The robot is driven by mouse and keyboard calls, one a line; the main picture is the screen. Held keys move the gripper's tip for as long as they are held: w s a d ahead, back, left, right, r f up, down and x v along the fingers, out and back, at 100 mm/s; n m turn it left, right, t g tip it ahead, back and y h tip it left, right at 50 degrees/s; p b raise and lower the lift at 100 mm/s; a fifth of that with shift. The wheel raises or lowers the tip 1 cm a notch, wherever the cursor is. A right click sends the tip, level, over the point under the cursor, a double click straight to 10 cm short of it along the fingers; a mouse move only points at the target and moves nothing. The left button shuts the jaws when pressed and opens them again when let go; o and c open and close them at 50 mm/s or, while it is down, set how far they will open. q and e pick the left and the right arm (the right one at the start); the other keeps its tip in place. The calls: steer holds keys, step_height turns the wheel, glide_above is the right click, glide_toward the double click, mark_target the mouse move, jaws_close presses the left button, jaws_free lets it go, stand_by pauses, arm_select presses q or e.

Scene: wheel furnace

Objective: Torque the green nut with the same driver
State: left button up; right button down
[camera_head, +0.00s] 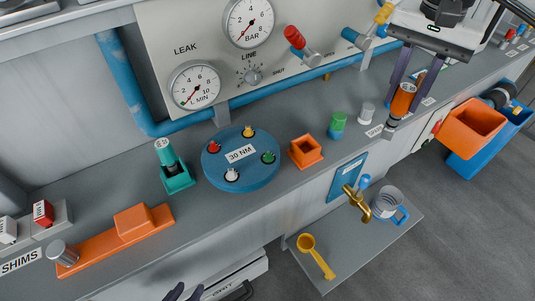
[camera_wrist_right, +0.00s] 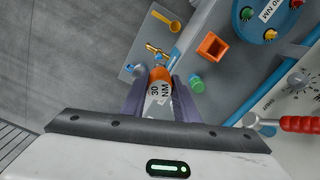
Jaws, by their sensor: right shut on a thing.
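The green nut (camera_head: 268,157) sits on the right side of a round blue disc (camera_head: 238,180) labelled 30 NM. Red, yellow and white nuts are on the same disc. My right gripper (camera_head: 398,112) is shut on an orange and grey driver (camera_head: 403,98), held at the right of the bench, well away from the disc. The driver (camera_wrist_right: 158,96) also shows in the right wrist view, with 30 NM on its body.
An empty orange square holder (camera_head: 305,152) stands right of the disc. A teal holder with a dark driver (camera_head: 167,158) stands left of it. A green and blue piece (camera_head: 337,124), a brass tap (camera_head: 356,203) and the gauge panel (camera_head: 300,40) surround the right side.

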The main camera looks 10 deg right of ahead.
stand_by(0.3)
steer(key=w+a+f+n, duration=0.1)
steer(key=a+n, duration=0.3)
steer(key=a, duration=0.8)
steer(key=w+a+f+n+b, duration=0.1)
steer(key=a+n, duration=0.3)
steer(key=a, duration=0.9)
steer(key=shift+w, duration=0.75)
step_height(320, 180, down, 3)
steer(key=shift+f+b, duration=0.1)
steer(key=shift+b, duration=0.75)
steer(key=shift+f, duration=0.1)
